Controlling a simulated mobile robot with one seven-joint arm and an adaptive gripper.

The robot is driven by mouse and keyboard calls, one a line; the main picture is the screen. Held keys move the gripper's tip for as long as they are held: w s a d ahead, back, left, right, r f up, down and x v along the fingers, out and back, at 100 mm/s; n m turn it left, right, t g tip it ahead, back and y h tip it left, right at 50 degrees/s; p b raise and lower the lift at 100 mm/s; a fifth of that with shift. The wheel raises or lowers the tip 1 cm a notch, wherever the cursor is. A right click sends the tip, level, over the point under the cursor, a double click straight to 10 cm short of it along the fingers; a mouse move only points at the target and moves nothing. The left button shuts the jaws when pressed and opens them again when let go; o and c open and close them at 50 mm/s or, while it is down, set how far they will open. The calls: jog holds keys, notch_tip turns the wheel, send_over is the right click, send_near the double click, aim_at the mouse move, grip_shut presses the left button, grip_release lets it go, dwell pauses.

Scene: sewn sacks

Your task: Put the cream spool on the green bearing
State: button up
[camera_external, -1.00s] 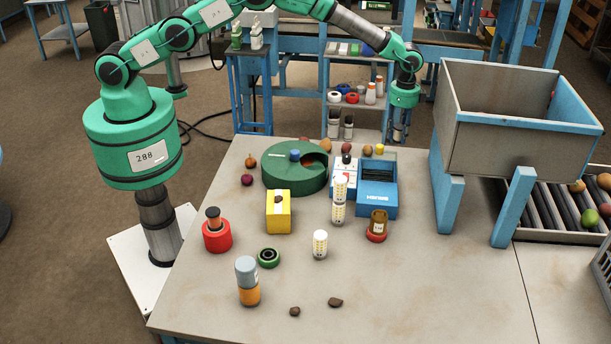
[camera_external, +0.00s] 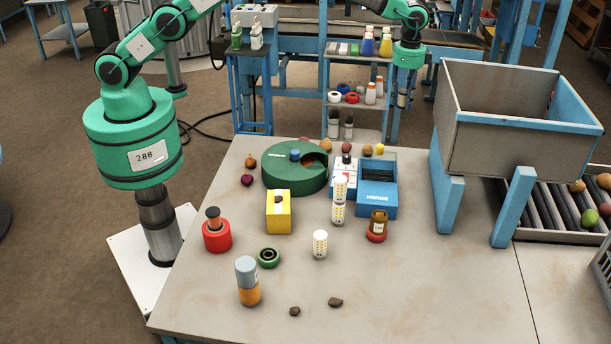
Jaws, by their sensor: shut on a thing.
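The green bearing (camera_external: 268,258) lies flat on the table, a green ring with a dark centre, and nothing sits on it. My gripper (camera_external: 402,99) is high at the back, beyond the table's far edge and well away from the bearing. It points down and is shut on a small pale thing, apparently the cream spool; its shape is too small and too covered by the fingers to tell clearly. I see no other clear cream spool on the table.
Around the bearing stand a red pot (camera_external: 217,236), a yellow block (camera_external: 278,213), a grey-orange bottle (camera_external: 247,282) and a white spotted cylinder (camera_external: 320,245). A green drum (camera_external: 283,180) and a blue box (camera_external: 377,200) are behind. A large bin (camera_external: 500,120) stands right. The front right table is clear.

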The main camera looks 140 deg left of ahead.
jog(key=w+d, duration=0.5)
jog(key=d, duration=0.5)
jog(key=w+d, duration=0.5)
jog(key=d, duration=0.5)
jog(key=m+p, duration=0.2)
send_over(269, 254)
notch_tip(269, 254, down, 10)
jog(key=shift+f, duration=0.7)
jog(key=shift+f, duration=0.1)
jog(key=shift+f, duration=3)
jog(key=shift+f, duration=0.1)
jog(key=shift+f, duration=1.8)
